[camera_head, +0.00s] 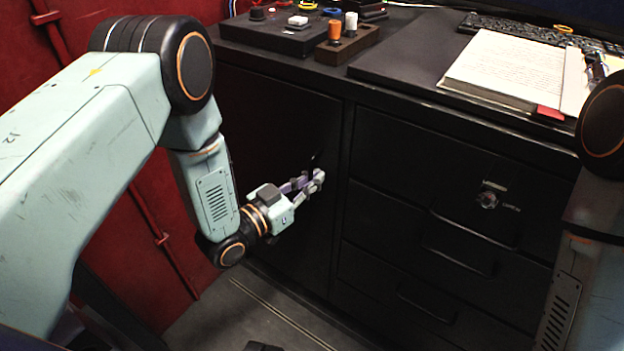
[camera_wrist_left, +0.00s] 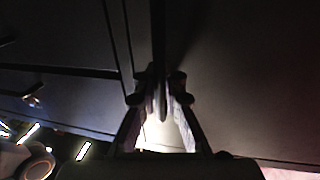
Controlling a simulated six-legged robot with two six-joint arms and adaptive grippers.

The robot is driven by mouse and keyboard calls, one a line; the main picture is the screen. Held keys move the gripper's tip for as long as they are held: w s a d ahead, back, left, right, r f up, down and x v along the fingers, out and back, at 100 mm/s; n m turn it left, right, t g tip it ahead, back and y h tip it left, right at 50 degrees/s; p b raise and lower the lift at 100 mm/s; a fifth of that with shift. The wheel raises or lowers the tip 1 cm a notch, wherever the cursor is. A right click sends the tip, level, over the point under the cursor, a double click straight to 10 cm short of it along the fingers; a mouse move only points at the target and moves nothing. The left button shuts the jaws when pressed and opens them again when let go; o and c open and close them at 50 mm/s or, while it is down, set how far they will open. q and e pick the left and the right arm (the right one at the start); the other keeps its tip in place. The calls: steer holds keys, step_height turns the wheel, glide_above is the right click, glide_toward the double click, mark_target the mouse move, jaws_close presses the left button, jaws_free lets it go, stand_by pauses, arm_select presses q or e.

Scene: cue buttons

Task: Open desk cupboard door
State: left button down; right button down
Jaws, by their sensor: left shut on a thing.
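The black cupboard door (camera_head: 270,125) fills the left part of the desk front, left of the drawers. It looks flush with the frame in the head view. My left gripper (camera_head: 317,180) is at the door's right side, about halfway up, shut on the dark door handle. In the left wrist view, the two fingertips of my left gripper (camera_wrist_left: 160,92) close around the thin dark upright handle (camera_wrist_left: 158,45). The handle is mostly hidden by the fingers in the head view. My right gripper is out of view; only part of the right arm shows at the right edge.
Black drawers (camera_head: 400,225) with a round lock knob (camera_head: 488,200) lie right of the door. A red wall (camera_head: 160,215) stands at left. Bare floor shows below.

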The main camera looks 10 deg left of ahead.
arm_select(q)
steer(key=s+a+m+g+h+p, duration=0.4)
steer(key=s+a+p, duration=0.3)
steer(key=s+a, duration=0.5)
steer(key=shift+s+g+h, duration=0.3)
steer(key=shift+s+h, duration=0.1)
steer(key=c, duration=1.8)
jaws_free()
steer(key=shift+o, duration=0.2)
steer(key=shift+d, duration=0.15)
